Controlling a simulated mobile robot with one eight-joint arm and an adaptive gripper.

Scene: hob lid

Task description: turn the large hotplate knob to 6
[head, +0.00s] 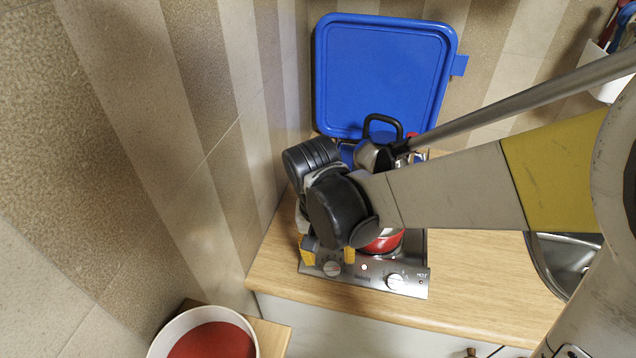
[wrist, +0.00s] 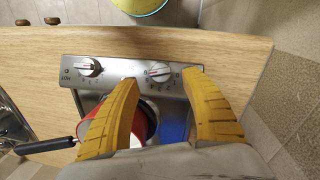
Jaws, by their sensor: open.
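The steel hob panel carries two pale round knobs. One knob (head: 332,268) is at the left of the panel in the head view and shows at the right in the wrist view (wrist: 160,72). The other knob (head: 395,281) is at the right in the head view, at the left in the wrist view (wrist: 88,67). My gripper (head: 328,254) is open, its yellow fingers pointing at the first knob. In the wrist view my gripper (wrist: 160,78) has a fingertip on each side of that knob; I cannot tell whether they touch it. The dial readings are too small to tell.
A red pot (head: 384,243) stands on the hob, partly hidden by my arm. The blue lid (head: 382,75) stands raised behind. A wall (head: 215,150) is close on the left. A white bowl with red inside (head: 205,341) is at the bottom. Counter right of the hob (head: 480,270) is clear.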

